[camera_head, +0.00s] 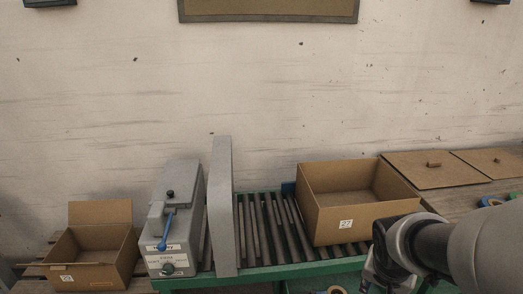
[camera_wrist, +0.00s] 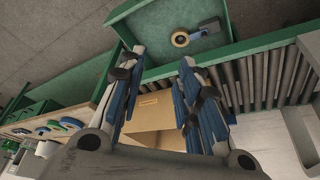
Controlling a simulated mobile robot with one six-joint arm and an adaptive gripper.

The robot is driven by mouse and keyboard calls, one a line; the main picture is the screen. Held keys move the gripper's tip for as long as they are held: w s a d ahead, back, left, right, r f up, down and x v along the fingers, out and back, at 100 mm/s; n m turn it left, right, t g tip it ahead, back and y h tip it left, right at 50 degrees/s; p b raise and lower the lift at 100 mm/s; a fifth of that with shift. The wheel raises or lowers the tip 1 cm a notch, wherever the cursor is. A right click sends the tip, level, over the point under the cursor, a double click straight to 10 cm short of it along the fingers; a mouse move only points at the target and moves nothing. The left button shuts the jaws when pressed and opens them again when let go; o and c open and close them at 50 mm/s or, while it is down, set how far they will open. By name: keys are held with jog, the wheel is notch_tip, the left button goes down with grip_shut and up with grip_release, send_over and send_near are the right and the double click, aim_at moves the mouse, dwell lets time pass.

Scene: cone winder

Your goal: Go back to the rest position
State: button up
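My gripper (camera_wrist: 161,58) shows in the wrist view with its two blue-padded fingers spread apart and nothing between the pads. Beyond and below the fingers, an open cardboard box (camera_wrist: 157,112) shows in the gap. In the head view my arm comes in from the lower right, and part of my gripper shows at the bottom edge, in front of the right end of the roller conveyor (camera_head: 262,225); its fingertips are hidden there. The open cardboard box labelled 27 (camera_head: 327,222) stands on the conveyor and looks empty inside.
A grey machine (camera_head: 180,215) with a blue lever and a grey upright panel (camera_head: 223,205) stand left of the box. A smaller open box (camera_head: 92,250) is far left. Flat cardboard lids (camera_head: 433,172) lie right. A green tray (camera_wrist: 150,72) holds a roll (camera_wrist: 180,39).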

jog(key=s+a+r+n+y, duration=0.1)
jog(key=s+a+r+n, duration=0.2)
jog(key=s+a, duration=0.3)
jog(key=s+a+r+n+t+y, duration=0.1)
jog(key=s+a+r+n, duration=0.3)
jog(key=s+a, duration=0.3)
jog(key=shift+s+r+y, duration=0.3)
jog(key=shift+r, duration=0.6)
jog(key=shift+c, duration=0.3)
dwell(0.5)
